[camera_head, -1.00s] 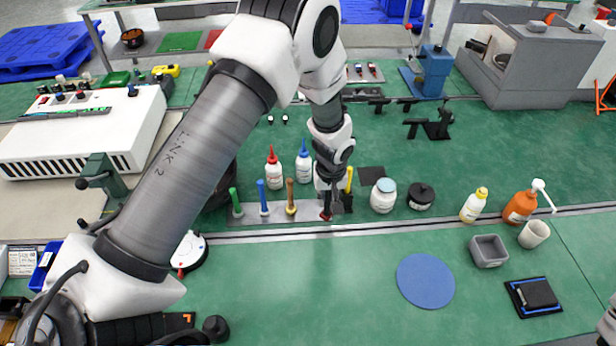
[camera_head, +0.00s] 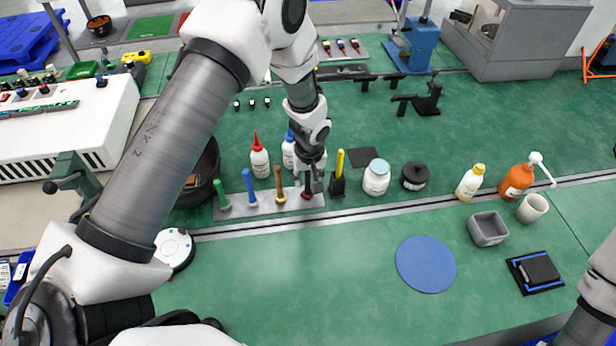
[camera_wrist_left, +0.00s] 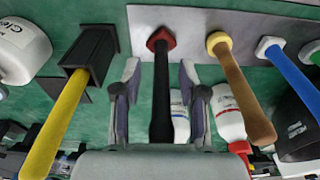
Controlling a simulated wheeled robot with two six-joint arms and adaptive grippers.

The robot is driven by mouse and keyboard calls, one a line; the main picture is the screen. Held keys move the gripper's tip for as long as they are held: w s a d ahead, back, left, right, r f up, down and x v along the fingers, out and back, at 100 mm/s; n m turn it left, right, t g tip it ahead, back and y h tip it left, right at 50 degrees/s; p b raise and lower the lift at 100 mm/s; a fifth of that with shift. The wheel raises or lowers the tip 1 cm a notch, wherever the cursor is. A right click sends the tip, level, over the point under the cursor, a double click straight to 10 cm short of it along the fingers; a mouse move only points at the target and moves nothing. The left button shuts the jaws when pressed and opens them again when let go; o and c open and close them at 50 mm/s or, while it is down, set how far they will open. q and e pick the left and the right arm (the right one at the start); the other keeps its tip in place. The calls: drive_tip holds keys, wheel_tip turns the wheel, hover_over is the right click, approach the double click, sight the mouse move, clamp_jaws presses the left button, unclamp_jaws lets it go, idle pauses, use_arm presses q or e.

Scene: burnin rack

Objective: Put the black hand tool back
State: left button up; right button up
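The black hand tool (camera_head: 306,191) stands at the right end of a grey rack plate (camera_head: 267,208) in the head view. In the left wrist view its black handle (camera_wrist_left: 161,95) runs down from a red collar (camera_wrist_left: 161,40) that meets the plate. My left gripper (camera_head: 312,184) is at this tool. In the wrist view its two fingers (camera_wrist_left: 160,100) stand on either side of the handle, with gaps on both sides, so it is open. The gripper partly hides the tool in the head view. My right gripper is out of view.
Tan (camera_head: 279,184), blue (camera_head: 249,187) and green (camera_head: 220,194) tools stand left on the plate. A yellow-handled tool in a black holder (camera_head: 337,185) stands close right. Red-capped (camera_head: 259,161) and blue-capped bottles are behind. The green table before the rack is clear around a blue disc (camera_head: 426,265).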

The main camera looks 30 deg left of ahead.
use_arm(q)
drive_tip(key=shift+w+r, duration=0.1)
drive_tip(key=shift+r, duration=0.3)
wheel_tip(320, 180, up, 11)
drive_tip(key=s+b, duration=0.1)
drive_tip(key=b, duration=0.1)
drive_tip(key=shift+s+d+b, duration=0.15)
drive_tip(key=shift+d+b, duration=0.2)
